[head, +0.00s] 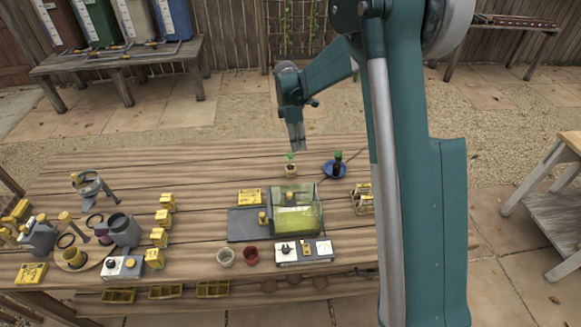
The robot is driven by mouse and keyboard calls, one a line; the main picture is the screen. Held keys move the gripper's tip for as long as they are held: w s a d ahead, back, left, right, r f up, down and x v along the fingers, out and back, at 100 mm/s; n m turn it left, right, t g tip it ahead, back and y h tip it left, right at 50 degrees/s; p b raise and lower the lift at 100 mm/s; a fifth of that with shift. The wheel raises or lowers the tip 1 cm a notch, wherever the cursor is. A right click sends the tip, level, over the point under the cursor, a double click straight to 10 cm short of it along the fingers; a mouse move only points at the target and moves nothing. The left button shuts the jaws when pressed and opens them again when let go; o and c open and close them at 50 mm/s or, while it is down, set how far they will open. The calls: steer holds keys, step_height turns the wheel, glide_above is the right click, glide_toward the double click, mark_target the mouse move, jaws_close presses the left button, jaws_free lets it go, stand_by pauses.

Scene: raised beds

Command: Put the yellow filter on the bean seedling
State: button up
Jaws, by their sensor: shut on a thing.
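My gripper (297,144) points down above the far edge of the wooden table, just behind a small pot with a green seedling (290,158), which looks like the bean seedling. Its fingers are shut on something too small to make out. A clear box with a yellow-green tint (294,208) stands on the table in front of the pot. I cannot tell whether any yellow piece in view is the yellow filter. A dark bottle-like thing with a green top (338,157) stands on a blue saucer (326,170) to the right of the pot.
A dark mat (242,229) lies beside the clear box. A grey device with a dial (304,252), a red cup (252,255) and a pale cup (225,257) are in front. Several yellow blocks (159,237) stand left. The table's far middle is mostly clear.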

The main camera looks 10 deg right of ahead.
steer(key=shift+s+a+r, duration=0.1)
steer(key=shift+a, duration=1.05)
glide_above(294, 167)
steer(key=shift+a+f, duration=0.2)
steer(key=shift+f, duration=1.4)
steer(key=shift+a+f, duration=0.15)
steer(key=shift+f, duration=1.4)
steer(key=shift+f, duration=1.9)
steer(key=shift+f+b, duration=0.2)
steer(key=shift+b, duration=0.2)
steer(key=o, duration=0.8)
steer(key=shift+r, duration=0.1)
steer(key=shift+r, duration=0.1)
